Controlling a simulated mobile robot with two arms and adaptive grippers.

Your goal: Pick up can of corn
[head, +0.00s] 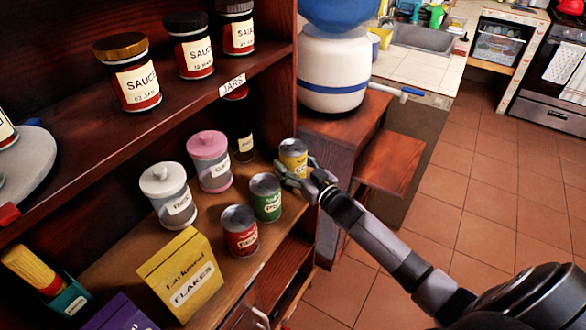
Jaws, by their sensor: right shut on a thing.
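The can of corn, a yellow can (293,154) with a silver top, stands upright at the right end of the lower wooden shelf (128,238). Its label is too small to read. My right gripper (291,172) reaches in from the right and is shut on the lower part of this can. The fingers hide the can's base, so I cannot tell whether it touches the shelf. My left gripper is not in view.
A green can (266,200) stands close by the gripper, with a red can (240,236) in front. Pink-lidded (210,160) and white-lidded (168,196) canisters stand behind. A yellow flakes box (182,276) is nearer. Sauce jars (130,75) fill the upper shelf. Tiled floor at right is clear.

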